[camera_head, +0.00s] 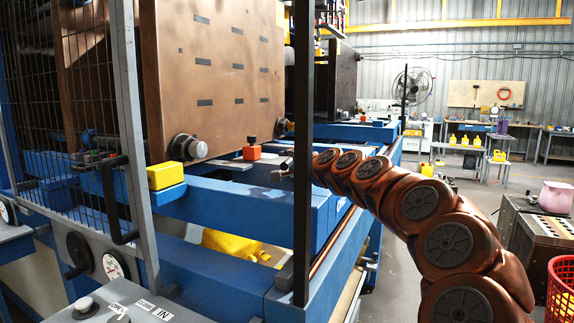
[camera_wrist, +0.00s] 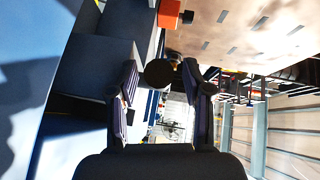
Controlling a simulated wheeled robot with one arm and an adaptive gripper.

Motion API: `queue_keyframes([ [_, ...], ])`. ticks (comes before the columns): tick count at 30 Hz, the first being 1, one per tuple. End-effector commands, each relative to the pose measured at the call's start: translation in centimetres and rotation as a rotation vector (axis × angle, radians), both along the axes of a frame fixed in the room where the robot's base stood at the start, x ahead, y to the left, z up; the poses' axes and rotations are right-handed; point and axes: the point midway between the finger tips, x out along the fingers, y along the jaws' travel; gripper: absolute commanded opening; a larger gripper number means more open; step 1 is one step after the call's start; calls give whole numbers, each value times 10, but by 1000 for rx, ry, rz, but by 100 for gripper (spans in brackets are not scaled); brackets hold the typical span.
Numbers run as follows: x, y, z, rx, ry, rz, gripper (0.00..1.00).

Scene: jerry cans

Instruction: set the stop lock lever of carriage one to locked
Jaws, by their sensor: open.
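My gripper (camera_wrist: 160,72) is open in the wrist view, its two dark fingers spread apart. A round black knob (camera_wrist: 158,73) shows between the fingertips, with no visible contact; I cannot tell its distance or be sure that it is the stop lock lever. An orange-red block (camera_head: 252,152) sits on the blue machine frame in the head view. It also shows at the top of the wrist view (camera_wrist: 168,13), with a dark knob beside it. In the head view my arm reaches in from the right, and its end is partly hidden behind a dark upright post.
The dark post (camera_head: 303,130) stands close to my arm. A yellow block (camera_head: 165,175) sits on the blue frame (camera_head: 235,203). A large brown plate (camera_head: 215,75) rises behind. A mesh guard door (camera_head: 130,130) is at left. A red basket (camera_head: 562,290) stands at right.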

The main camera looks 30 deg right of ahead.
Motion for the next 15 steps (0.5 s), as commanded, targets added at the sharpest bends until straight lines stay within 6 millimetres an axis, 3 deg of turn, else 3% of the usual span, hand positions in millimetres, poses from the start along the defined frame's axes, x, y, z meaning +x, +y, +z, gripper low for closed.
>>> queue_keyframes([
  [12, 6, 0, -1, -1, 0, 0, 50],
  [15, 6, 0, -1, -1, 0, 0, 39],
])
